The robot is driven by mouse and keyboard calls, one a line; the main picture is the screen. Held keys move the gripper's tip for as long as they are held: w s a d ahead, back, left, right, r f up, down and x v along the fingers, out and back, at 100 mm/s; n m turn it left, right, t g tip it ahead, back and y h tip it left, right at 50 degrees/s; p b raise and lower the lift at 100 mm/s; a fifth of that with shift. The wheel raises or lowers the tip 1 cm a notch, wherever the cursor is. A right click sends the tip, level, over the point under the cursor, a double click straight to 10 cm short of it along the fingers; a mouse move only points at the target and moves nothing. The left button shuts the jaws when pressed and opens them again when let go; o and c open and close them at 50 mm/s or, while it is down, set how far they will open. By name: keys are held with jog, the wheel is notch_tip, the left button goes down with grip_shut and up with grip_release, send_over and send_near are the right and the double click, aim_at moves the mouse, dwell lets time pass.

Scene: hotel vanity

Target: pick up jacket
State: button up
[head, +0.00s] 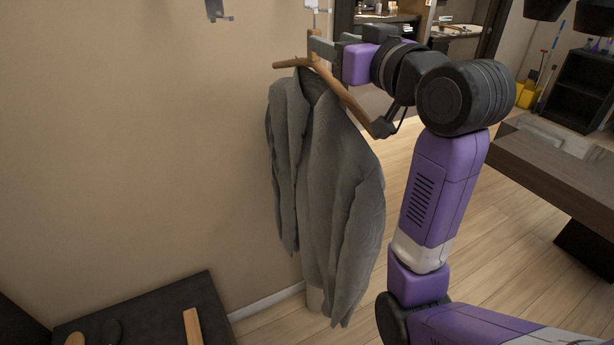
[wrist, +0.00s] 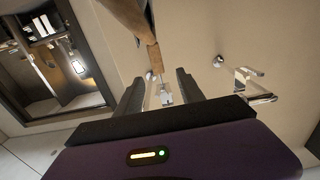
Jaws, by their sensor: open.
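A grey jacket (head: 335,190) hangs on a wooden hanger (head: 345,97) close to the beige wall in the head view. My gripper (head: 318,47) is at the top of the hanger, by its upright wooden neck. In the wrist view my gripper (wrist: 158,80) is open, its two dark fingers apart. The hanger's wood (wrist: 150,50) reaches down between or just beyond the fingertips; contact cannot be told. A metal wall hook (head: 312,5) shows just above the hanger. Part of the hanger's top is hidden by my gripper.
Another metal hook (head: 217,10) is on the wall to the left and is free. A dark bench or table (head: 150,310) with wooden pieces stands at lower left. A brown table (head: 550,170) stands to the right. Wooden floor (head: 490,255) lies open between.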

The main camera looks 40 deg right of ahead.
aim_at(315, 61)
jog(key=p+x, duration=0.2)
jog(key=x, duration=0.5)
jog(key=shift+w+d+f, duration=0.1)
jog(key=shift+w+d, duration=0.15)
jog(key=shift+w, duration=0.05)
grip_shut()
dwell(1.1)
